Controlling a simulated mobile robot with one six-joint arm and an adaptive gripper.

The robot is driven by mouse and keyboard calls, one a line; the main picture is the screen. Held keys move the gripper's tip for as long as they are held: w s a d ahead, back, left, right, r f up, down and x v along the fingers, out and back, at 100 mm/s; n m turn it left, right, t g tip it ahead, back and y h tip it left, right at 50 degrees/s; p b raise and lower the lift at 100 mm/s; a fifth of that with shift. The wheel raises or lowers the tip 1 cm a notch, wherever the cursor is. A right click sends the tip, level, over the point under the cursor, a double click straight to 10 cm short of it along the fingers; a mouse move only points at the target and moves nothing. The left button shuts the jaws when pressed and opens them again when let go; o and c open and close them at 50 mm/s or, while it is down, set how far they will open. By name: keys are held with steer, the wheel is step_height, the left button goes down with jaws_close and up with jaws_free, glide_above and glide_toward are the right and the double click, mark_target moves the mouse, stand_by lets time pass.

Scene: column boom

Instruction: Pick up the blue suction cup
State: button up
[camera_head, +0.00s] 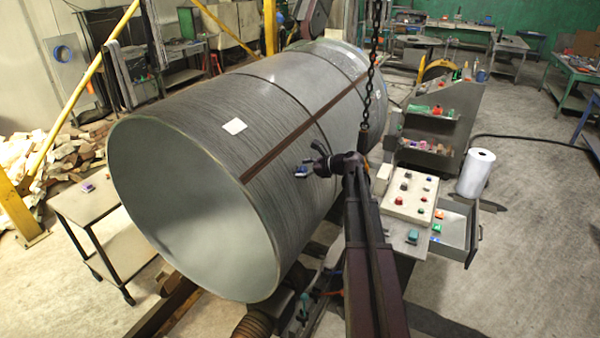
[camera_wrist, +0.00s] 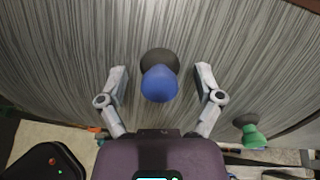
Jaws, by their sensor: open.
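The blue suction cup (camera_wrist: 159,84) shows in the wrist view, with a rounded blue body and a dark round part (camera_wrist: 158,57) behind it. It is in front of the large grey metal cylinder (camera_wrist: 60,60); I cannot tell if it touches it. My gripper (camera_wrist: 160,79) is open, one finger to the left and one to the right of the cup, with a gap on each side. In the head view my gripper (camera_head: 304,167) is close to the cylinder's side (camera_head: 190,115). The cup cannot be made out clearly there.
A green piece with a dark part (camera_wrist: 250,133) shows at lower right in the wrist view. A small table (camera_head: 90,201) stands left.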

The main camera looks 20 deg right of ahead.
stand_by(0.4)
steer(key=c, duration=1.2)
steer(key=shift+o, duration=0.2)
steer(key=shift+r, duration=0.25)
steer(key=shift+w+r+p, duration=0.1)
steer(key=shift+r+p, duration=0.55)
steer(key=shift+p, duration=0.25)
steer(key=shift+r+p, duration=0.65)
steer(key=s+d+r+p, duration=0.1)
steer(key=s+d, duration=0.1)
steer(key=d, duration=0.5)
steer(key=s+d+r+p, duration=0.1)
steer(key=d, duration=0.7)
steer(key=shift+s+d, duration=0.3)
steer(key=shift+s, duration=0.1)
